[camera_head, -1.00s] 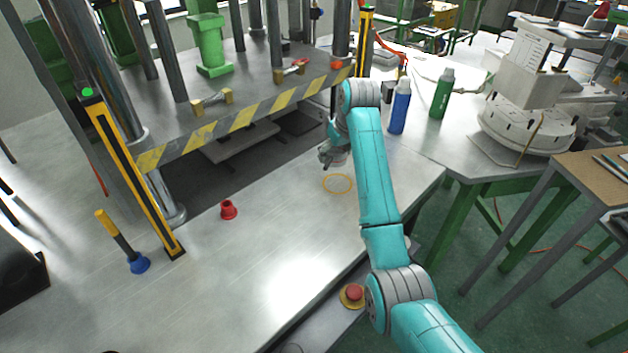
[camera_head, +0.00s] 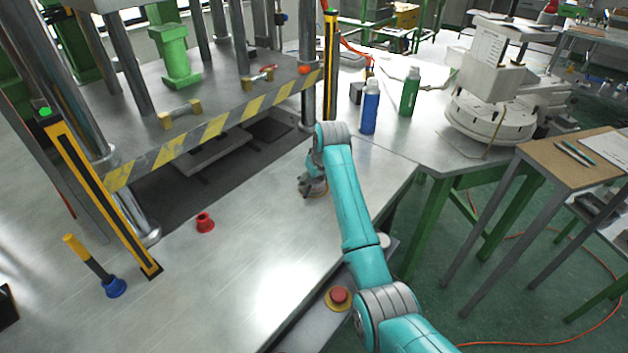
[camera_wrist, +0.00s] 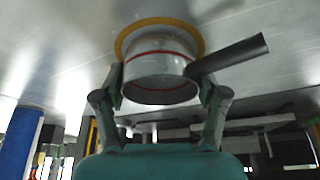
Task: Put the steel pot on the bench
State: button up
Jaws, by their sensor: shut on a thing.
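The steel pot (camera_wrist: 160,88) shows in the wrist view as a shiny cylinder with a red band and a dark handle pointing right. My gripper (camera_wrist: 163,78) is shut on it, one finger on each side. The pot is at the yellow ring (camera_wrist: 128,36) marked on the bench, and the ring shows around its far end. Whether the pot touches the bench (camera_head: 235,270) is not clear. In the head view my gripper (camera_head: 313,186) is low over the ring, and the pot is mostly hidden behind it.
A press with a striped edge (camera_head: 220,125) stands behind and left. A red cup-like piece (camera_head: 205,222) and a blue-based tool (camera_head: 114,287) are on the bench. Blue (camera_head: 370,108) and green (camera_head: 409,92) bottles stand behind right. A red button (camera_head: 339,296) is at the front edge.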

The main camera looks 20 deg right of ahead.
jog(key=shift+f, duration=0.1)
jog(key=o, duration=1.2)
jog(key=v, duration=1.2)
jog(key=shift+s, duration=0.1)
